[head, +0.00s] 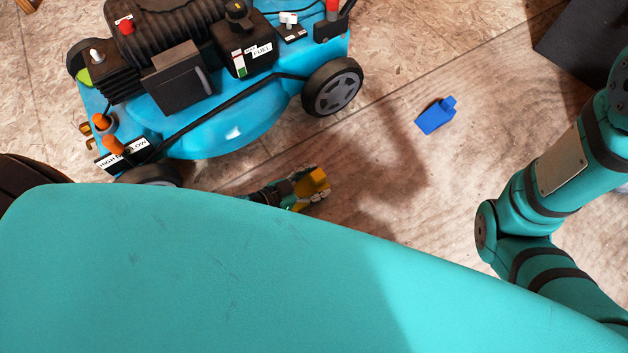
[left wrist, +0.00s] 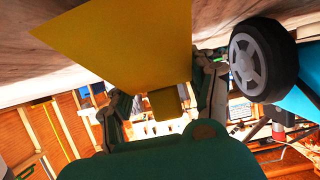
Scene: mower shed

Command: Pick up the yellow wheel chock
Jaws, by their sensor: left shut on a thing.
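The yellow wheel chock (head: 314,183) shows near the middle of the head view, just beyond the edge of my own teal body. My left gripper (head: 303,190) is shut on it, and my body hides most of that arm. In the left wrist view the yellow chock (left wrist: 130,50) fills the upper middle, between the two fingers of my left gripper (left wrist: 165,100). I cannot tell for certain whether the chock touches the floor. My right gripper is out of view; only links of the right arm show at the right of the head view.
A blue lawn mower (head: 225,130) stands at the upper left, its wheel (head: 333,87) close to the chock; this wheel also shows in the left wrist view (left wrist: 262,60). A dark mat (head: 585,40) lies top right.

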